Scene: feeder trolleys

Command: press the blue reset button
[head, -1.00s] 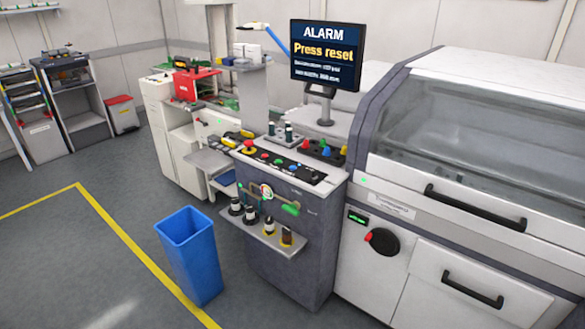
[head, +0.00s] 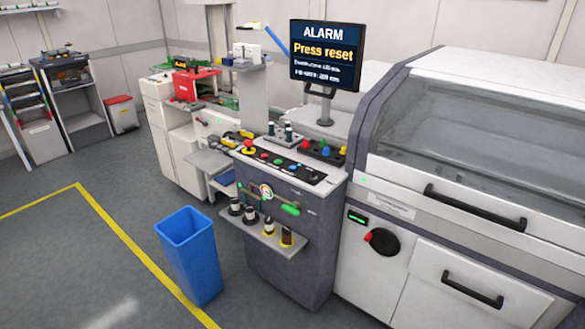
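The control panel (head: 308,177) is a black strip on top of the dark grey cabinet (head: 290,235), at the centre of the head view. A red mushroom button on a yellow base (head: 248,147) stands at its left end. A row of small coloured buttons, red and green among them, runs to the right of it. The monitor (head: 325,55) above reads "ALARM" and "Press reset". Neither of my grippers is in view.
A black tray with coloured knobs (head: 322,151) sits behind the panel. A shelf with several dark reels (head: 268,231) juts from the cabinet front. A blue bin (head: 188,255) stands on the floor at left. A large white machine (head: 470,200) fills the right.

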